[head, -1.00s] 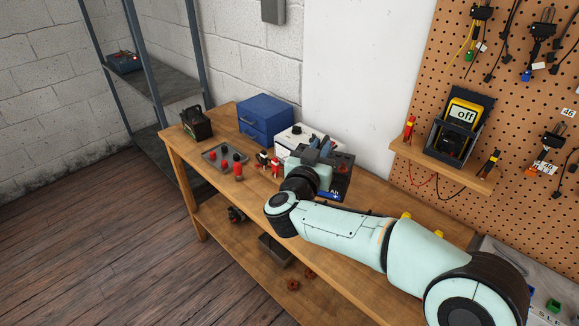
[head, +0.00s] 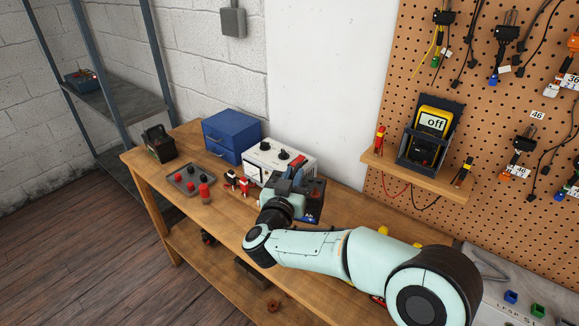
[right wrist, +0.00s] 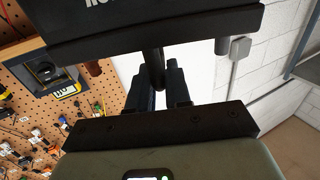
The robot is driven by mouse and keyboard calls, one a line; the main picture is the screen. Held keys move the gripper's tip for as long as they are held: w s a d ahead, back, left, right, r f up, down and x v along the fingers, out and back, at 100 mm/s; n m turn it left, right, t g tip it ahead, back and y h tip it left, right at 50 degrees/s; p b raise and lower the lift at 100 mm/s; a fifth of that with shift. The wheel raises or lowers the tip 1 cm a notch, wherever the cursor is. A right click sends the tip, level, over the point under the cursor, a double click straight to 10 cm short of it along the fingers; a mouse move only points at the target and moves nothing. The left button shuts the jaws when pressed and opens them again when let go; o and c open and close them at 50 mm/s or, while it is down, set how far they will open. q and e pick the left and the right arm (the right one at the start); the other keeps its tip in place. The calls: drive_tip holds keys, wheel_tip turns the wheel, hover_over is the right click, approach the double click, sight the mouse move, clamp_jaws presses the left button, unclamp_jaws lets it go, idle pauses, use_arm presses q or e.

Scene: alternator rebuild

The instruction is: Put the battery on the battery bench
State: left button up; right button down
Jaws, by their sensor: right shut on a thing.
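My right gripper (head: 291,181) is shut on the handle of a dark battery (head: 317,193) with a blue label and a red spot on top. The arm hides much of the battery's near side. In the right wrist view the fingers (right wrist: 166,85) close around a dark handle, and a black block with white letters (right wrist: 145,20) fills the top. The battery shows over the long wooden bench (head: 215,215), in front of the white panel unit; whether it touches the top I cannot tell. My left gripper is not in view.
A multimeter (head: 428,135) stands on a pegboard ledge. A metal shelf (head: 105,105) stands left.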

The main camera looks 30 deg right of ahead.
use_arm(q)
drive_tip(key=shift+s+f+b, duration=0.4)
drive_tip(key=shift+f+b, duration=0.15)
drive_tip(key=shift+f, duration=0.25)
use_arm(e)
wheel_tip(320, 180, down, 13)
drive_tip(key=shift+w+r, duration=0.1)
drive_tip(key=shift+r, duration=0.1)
drive_tip(key=c, duration=1.1)
unclamp_jaws()
drive_tip(key=shift+f, duration=0.35)
drive_tip(key=shift+o, duration=0.2)
drive_tip(key=shift+r, duration=0.1)
drive_tip(key=shift+s+a, duration=0.25)
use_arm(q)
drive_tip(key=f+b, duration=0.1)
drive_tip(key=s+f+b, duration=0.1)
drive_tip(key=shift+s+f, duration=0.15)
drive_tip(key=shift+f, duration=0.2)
use_arm(e)
drive_tip(key=v, duration=1.1)
drive_tip(key=shift+s+a, duration=0.15)
drive_tip(key=shift+s, duration=0.05)
